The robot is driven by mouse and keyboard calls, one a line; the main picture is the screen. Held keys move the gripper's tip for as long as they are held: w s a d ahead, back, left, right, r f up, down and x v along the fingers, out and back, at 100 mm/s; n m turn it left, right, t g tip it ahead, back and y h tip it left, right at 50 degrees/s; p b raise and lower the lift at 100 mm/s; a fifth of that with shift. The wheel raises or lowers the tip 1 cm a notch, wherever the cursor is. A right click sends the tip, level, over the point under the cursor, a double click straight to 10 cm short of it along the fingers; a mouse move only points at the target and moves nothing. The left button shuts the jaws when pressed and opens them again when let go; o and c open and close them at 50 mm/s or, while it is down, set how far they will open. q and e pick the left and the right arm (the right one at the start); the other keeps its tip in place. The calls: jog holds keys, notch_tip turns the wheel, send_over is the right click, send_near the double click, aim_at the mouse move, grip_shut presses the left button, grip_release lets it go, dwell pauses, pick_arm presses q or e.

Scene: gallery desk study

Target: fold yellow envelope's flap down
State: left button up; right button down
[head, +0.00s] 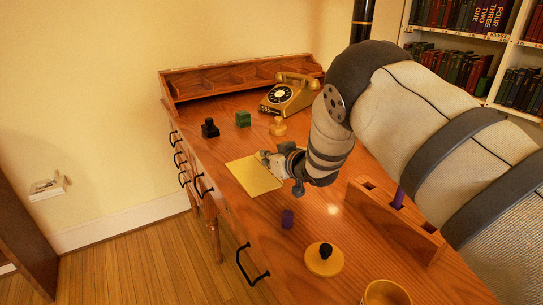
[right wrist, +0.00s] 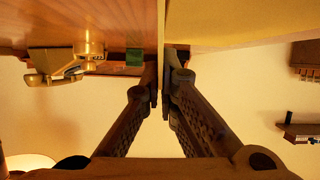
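The yellow envelope (head: 252,180) lies flat on the wooden desk, near its left edge. My right gripper (head: 266,158) is low at the envelope's far right side, at or just above it. In the right wrist view, its two fingers (right wrist: 163,85) are nearly together, with a thin pale line between them. A yellow surface (right wrist: 240,20), apparently the envelope, fills the upper right of that view. My left gripper is not in view.
Beyond the envelope are a black stamp (head: 210,129), a green block (head: 243,119), a small yellow knobbed piece (head: 278,128) and a gold telephone (head: 289,95). Nearer are a purple block (head: 287,219), a yellow disc (head: 324,264), a yellow cup (head: 387,293) and a wooden rack (head: 385,220).

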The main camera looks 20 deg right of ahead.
jog(key=shift+a, duration=0.1)
dwell(0.3)
jog(key=c, duration=1.9)
grip_release()
jog(key=v, duration=1.2)
jog(key=shift+a, duration=0.1)
